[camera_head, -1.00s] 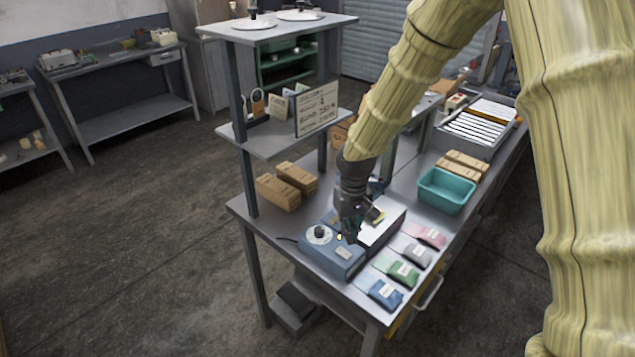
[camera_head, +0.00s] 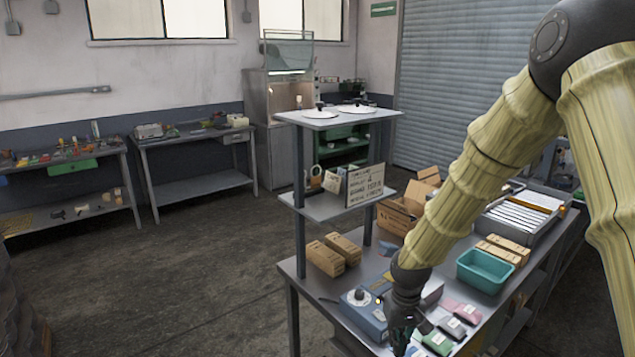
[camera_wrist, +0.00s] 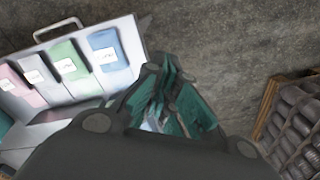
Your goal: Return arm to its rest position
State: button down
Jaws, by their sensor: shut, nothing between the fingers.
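My gripper (camera_head: 403,335) is dark with green fingers and hangs at the front of the metal workbench (camera_head: 335,316), near the blue box with a dial (camera_head: 362,312). In the wrist view, my gripper's green fingers (camera_wrist: 165,100) are close together with nothing held. My arm, in a pale ribbed cover, reaches down from the upper right. Labelled pouches lie by the gripper: a green one (camera_head: 437,343), a grey one (camera_head: 452,327) and a pink one (camera_head: 467,313). In the wrist view a blue pouch (camera_wrist: 108,50) shows too.
A teal bin (camera_head: 485,271) stands on the bench to the right of my arm. Cardboard boxes (camera_head: 326,258) stand beside the shelf post. The shelf (camera_head: 325,206) rises at the back left with a sign. Open floor (camera_head: 170,280) lies to the left.

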jog(key=s+f+b, duration=0.2)
jog(key=s+f, duration=0.3)
jog(key=f, duration=0.3)
jog(key=s+f+m+y+b, duration=0.1)
jog(key=s+f, duration=0.5)
jog(key=f, duration=0.3)
jog(key=s+f+b, duration=0.2)
jog(key=s+f, duration=0.3)
jog(key=f, duration=0.3)
jog(key=s+d+f+b, duration=0.1)
jog(key=s+f+b, duration=0.1)
jog(key=s+f, duration=0.4)
jog(key=s+d+f+m+h+b, duration=0.1)
jog(key=s+f, duration=0.5)
jog(key=s, duration=0.7)
jog(key=shift+d+b, duration=0.8)
jog(key=shift+s, duration=0.2)
